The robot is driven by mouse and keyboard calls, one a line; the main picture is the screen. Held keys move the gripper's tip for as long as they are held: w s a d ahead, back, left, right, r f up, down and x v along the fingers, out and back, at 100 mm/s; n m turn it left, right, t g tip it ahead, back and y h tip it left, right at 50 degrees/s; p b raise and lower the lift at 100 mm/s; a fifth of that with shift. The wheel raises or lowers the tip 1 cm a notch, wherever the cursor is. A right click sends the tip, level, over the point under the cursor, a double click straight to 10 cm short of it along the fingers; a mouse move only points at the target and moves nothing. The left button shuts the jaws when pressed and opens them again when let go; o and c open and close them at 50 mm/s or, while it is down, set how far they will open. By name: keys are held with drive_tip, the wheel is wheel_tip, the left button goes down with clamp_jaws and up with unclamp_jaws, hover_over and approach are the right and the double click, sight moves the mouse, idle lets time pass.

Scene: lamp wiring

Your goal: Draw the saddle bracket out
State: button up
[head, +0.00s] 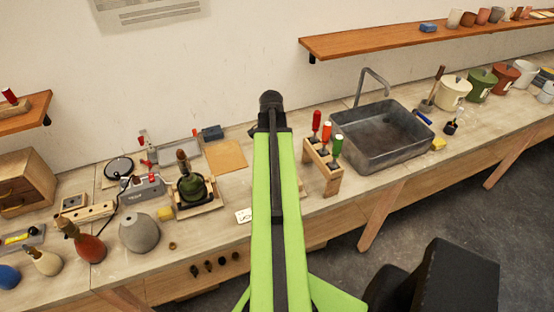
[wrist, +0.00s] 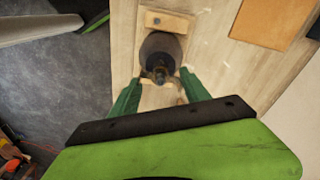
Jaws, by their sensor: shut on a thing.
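My gripper (wrist: 160,88) shows in the wrist view as two green fingers, one on each side of a small metal piece, seemingly the saddle bracket (wrist: 160,75). The fingers are shut on it, though its shape is hard to make out. Behind it is a dark rounded body (wrist: 160,47) between pale wooden blocks (wrist: 166,22). In the head view, my green arm reaches toward the bench and hides the gripper and bracket. A dark green lamp body (head: 191,189) with a brown top stands in a wooden cradle (head: 207,208) left of the arm.
A tool rack (head: 322,170) with red, orange and green handles stands just right of my arm, before a sink (head: 385,135). An orange-brown board (head: 226,157) lies behind. Several lamp bodies, including a grey one (head: 139,234), crowd the left.

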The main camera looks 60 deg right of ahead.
drive_tip(key=shift+r+p, duration=0.3)
drive_tip(key=shift+r, duration=0.1)
drive_tip(key=shift+w+a+r+p, duration=0.1)
drive_tip(key=shift+r+p, duration=1.3)
drive_tip(key=shift+w+a+r+p, duration=0.1)
drive_tip(key=shift+r+p, duration=1.25)
drive_tip(key=shift+s+f, duration=0.1)
